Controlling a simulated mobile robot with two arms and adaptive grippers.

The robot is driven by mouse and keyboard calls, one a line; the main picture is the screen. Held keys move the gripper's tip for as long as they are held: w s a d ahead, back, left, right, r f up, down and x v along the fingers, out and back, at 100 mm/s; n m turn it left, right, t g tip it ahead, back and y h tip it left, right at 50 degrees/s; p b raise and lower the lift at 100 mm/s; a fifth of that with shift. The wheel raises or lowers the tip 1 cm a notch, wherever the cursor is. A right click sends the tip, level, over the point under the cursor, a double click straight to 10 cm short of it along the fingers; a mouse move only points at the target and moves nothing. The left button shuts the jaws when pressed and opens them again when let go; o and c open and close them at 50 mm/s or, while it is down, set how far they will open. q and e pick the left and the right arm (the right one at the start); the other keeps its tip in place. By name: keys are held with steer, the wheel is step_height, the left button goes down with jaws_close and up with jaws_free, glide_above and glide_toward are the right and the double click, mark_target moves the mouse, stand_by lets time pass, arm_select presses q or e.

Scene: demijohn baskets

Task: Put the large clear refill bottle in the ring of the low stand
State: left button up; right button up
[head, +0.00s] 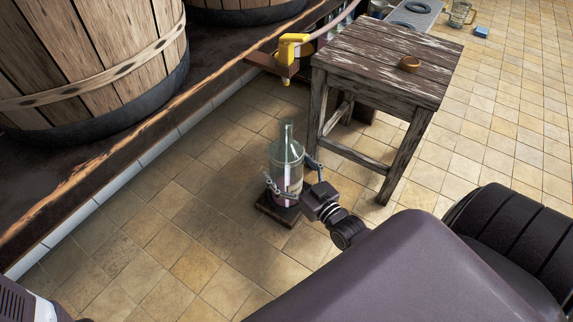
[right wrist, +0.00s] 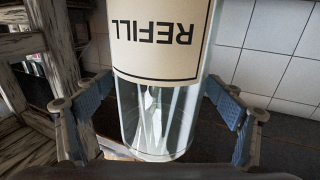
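The large clear refill bottle (head: 287,157) stands upright in front of my right arm in the head view. Its cream label reads REFILL, upside down in the right wrist view (right wrist: 158,40). My right gripper (head: 288,178) has a finger on each side of the bottle's lower body, and the finger pads appear to meet the glass. The low stand (head: 265,216) is a dark square block on the floor directly below the bottle. Its ring cannot be made out, and I cannot tell whether the bottle's base is in it. My left gripper is not in view.
A worn wooden stool (head: 385,65) with a small brown ring-like object (head: 409,64) stands close right of the bottle. A yellow tap (head: 291,47) is behind. Large wooden vats (head: 85,60) stand on a ledge at left. Tiled floor is clear at front left.

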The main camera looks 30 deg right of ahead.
steer(key=s, duration=1.2)
steer(key=shift+d, duration=0.25)
steer(key=shift+f, duration=0.1)
